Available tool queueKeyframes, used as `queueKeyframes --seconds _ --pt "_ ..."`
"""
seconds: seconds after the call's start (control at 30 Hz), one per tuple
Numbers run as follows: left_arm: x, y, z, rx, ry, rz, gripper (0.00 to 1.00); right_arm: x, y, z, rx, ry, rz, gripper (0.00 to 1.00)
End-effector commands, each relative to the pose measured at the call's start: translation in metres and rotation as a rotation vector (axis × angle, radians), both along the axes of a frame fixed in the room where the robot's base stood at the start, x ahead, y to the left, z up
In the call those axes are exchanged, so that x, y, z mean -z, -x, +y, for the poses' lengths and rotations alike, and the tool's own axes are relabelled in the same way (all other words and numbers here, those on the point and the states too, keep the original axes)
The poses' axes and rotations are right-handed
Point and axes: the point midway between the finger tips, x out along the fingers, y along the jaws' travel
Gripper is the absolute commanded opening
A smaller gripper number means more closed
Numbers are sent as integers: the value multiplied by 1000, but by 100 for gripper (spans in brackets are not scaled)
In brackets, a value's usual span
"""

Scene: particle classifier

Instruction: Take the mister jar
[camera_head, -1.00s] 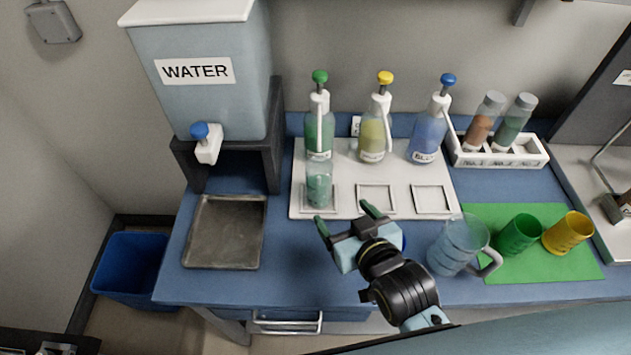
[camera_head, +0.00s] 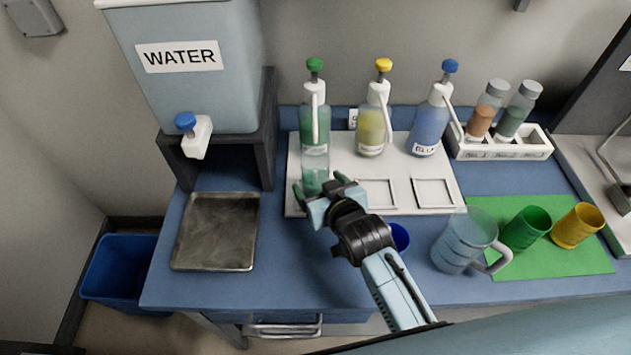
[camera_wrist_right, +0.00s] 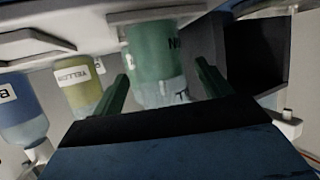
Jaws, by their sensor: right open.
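A clear jar (camera_head: 315,172) with green contents stands on the left square of the white tray, in front of the green pump bottle (camera_head: 314,122). I take it to be the mister jar. My right gripper (camera_head: 317,187) is open right in front of the jar, its fingers spread toward the jar's lower part, which they partly hide. In the right wrist view, green and pale glass (camera_wrist_right: 160,50) shows between the two open fingers (camera_wrist_right: 161,78). I cannot tell whether the fingers touch it. My left gripper is out of view.
Yellow (camera_head: 371,130) and blue (camera_head: 428,128) pump bottles stand to the right on the white tray (camera_head: 405,201). The water tank (camera_head: 190,90) and a metal tray (camera_head: 216,232) are on the left. A clear pitcher (camera_head: 463,240), green cup (camera_head: 525,229) and yellow cup (camera_head: 577,226) are on the right.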

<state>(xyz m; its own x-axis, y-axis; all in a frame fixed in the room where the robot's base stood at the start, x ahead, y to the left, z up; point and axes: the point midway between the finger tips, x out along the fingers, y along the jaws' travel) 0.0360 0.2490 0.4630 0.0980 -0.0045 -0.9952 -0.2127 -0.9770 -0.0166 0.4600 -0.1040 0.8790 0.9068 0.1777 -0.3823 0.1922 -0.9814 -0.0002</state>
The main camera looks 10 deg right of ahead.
Motion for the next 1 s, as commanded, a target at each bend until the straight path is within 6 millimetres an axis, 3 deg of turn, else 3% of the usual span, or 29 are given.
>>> queueKeyframes --seconds 0.2,0.43,0.9,1.0 --pt "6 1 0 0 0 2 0 10 -23 5 -1 -1 -1 77" --pt "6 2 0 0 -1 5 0 10 -24 5 -1 0 0 77" --pt "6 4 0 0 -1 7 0 9 -24 5 -1 -1 -2 18" --pt "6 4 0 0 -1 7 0 9 -24 5 -1 -1 -2 18"
